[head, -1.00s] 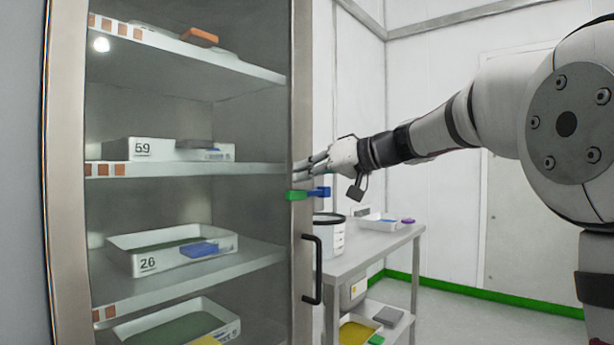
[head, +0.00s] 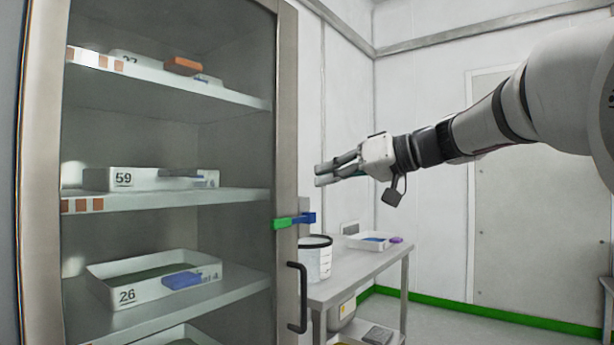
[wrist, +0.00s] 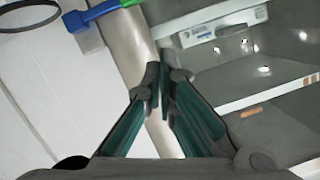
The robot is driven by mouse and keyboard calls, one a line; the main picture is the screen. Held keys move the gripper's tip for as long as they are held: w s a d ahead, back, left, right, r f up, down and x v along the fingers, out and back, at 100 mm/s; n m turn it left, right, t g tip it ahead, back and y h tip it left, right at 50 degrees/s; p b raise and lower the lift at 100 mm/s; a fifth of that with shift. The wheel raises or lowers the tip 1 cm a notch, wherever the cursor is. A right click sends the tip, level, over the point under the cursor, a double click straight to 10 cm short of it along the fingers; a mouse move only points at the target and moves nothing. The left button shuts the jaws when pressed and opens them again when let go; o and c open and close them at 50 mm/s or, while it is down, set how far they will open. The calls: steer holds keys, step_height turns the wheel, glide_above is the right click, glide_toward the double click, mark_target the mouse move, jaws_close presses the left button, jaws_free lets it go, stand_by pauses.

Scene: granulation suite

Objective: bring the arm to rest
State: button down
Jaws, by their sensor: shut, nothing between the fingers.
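My gripper (head: 318,175) is at the end of my arm, which reaches in from the right in the head view. It points left, just right of the cabinet's door frame and above the side table. In the wrist view its fingers (wrist: 160,75) come together at the tips, with nothing between them. The grey cabinet frame (wrist: 127,35) lies beyond the fingertips.
A cabinet (head: 285,120) with shelves of white trays, one tray marked 26 (head: 128,296), stands at left. It has a black handle (head: 299,298) and a green and blue latch (head: 295,221). A table (head: 345,286) holds a black-rimmed container (head: 316,262) and a white tray (head: 358,243).

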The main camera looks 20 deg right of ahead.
steer(key=s+a+f+m+g+h, duration=0.15)
steer(key=s+a+f+g, duration=0.3)
steer(key=s+f, duration=0.55)
steer(key=s+a+f+m+g+h, duration=0.1)
steer(key=s+a+f+g+h, duration=0.15)
steer(key=s+a+f, duration=0.5)
steer(key=s+d+f+m+g+h, duration=0.1)
steer(key=s+d+f+h, duration=0.15)
steer(key=s+f, duration=0.4)
steer(key=s+d+f+g+h, duration=0.2)
steer(key=s+d+f, duration=0.2)
steer(key=s, duration=0.6)
steer(key=s+d+f+m+g+h, duration=0.1)
steer(key=s+d+f+h, duration=0.15)
steer(key=s+f, duration=0.45)
step_height(320, 180, up, 35)
steer(key=t+p, duration=0.3)
steer(key=p, duration=2.8)
steer(key=shift+s+d+t+y+p, duration=0.25)
steer(key=shift+t+y+p, duration=0.05)
steer(key=shift+y+p, duration=0.1)
steer(key=shift+f+n, duration=0.1)
steer(key=shift+n, duration=0.15)
